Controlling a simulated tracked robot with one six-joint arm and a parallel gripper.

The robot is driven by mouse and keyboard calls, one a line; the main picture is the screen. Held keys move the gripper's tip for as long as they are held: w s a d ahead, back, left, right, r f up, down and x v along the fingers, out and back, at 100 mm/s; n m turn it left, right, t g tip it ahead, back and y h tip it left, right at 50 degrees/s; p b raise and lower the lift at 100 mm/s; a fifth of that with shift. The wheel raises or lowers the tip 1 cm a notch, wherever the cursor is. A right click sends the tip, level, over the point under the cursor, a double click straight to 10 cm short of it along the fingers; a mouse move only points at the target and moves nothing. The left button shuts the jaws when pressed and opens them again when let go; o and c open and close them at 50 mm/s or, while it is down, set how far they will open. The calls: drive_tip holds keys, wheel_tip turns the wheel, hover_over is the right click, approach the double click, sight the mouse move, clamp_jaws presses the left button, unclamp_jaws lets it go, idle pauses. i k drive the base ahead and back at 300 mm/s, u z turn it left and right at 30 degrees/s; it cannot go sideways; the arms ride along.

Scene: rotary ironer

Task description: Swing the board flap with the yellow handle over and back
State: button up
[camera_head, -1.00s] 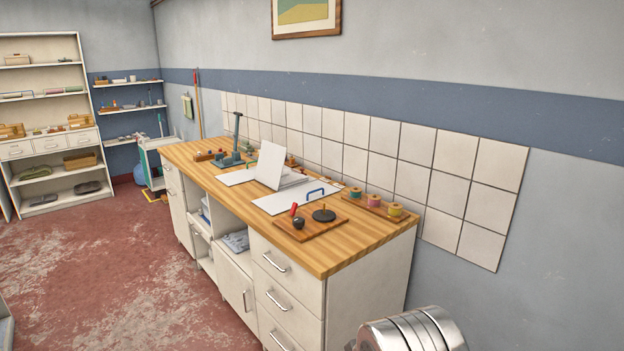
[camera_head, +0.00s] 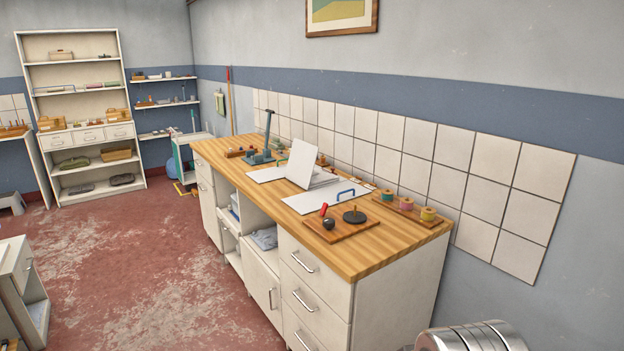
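A white flap (camera_head: 301,163) stands steeply tilted on the wooden workbench (camera_head: 378,258). A flat white board (camera_head: 268,174) lies to its left, with a small green handle (camera_head: 282,163) showing behind it. Another flat white board (camera_head: 318,200) lies to its right, with a blue arched handle (camera_head: 347,192). I see no yellow handle on these boards; the far side of the upright flap is hidden. My gripper is not in view.
A wooden board (camera_head: 341,230) with a red lever and dark disc sits near the bench front. Spools (camera_head: 407,204) stand behind it. A teal stand (camera_head: 263,145) is farther back. A silver ridged object (camera_head: 470,338) is at bottom right. The red floor (camera_head: 170,260) left of the bench is mostly clear.

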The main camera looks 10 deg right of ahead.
sight(302, 161)
drive_tip(key=u, duration=0.05)
drive_tip(key=i, duration=0.95)
drive_tip(key=u, duration=1.45)
drive_tip(key=i, duration=1.55)
